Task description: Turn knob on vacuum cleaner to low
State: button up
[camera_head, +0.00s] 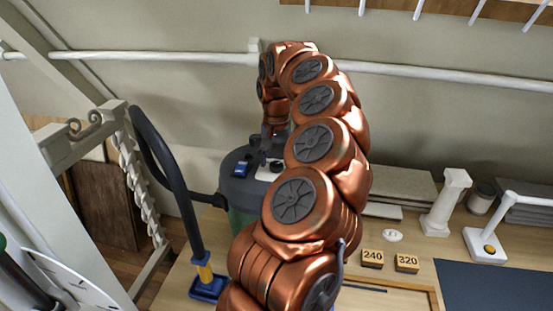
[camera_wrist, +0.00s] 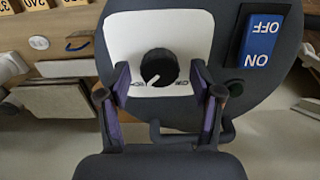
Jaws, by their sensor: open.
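The vacuum cleaner (camera_head: 232,190) stands on the table behind my arm, with a dark lid and a greenish body. In the wrist view its black round knob (camera_wrist: 158,67) sits on a white plate (camera_wrist: 120,35). The knob's white pointer line points to the lower left, toward a small mark on the plate; the marks are too small to read. My gripper (camera_wrist: 161,76) is open, with one finger on each side of the knob and visible gaps between. In the head view my gripper (camera_head: 268,148) is over the lid, partly hidden by my arm.
A black hose (camera_head: 165,165) ends in a blue nozzle (camera_head: 208,287). Blocks marked 240 (camera_head: 372,259) and 320 (camera_head: 406,263) and a white lamp (camera_head: 485,243) are at right.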

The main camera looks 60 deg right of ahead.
jog(key=c, duration=1.1)
jog(key=shift+f, duration=0.1)
jog(key=shift+c, duration=0.2)
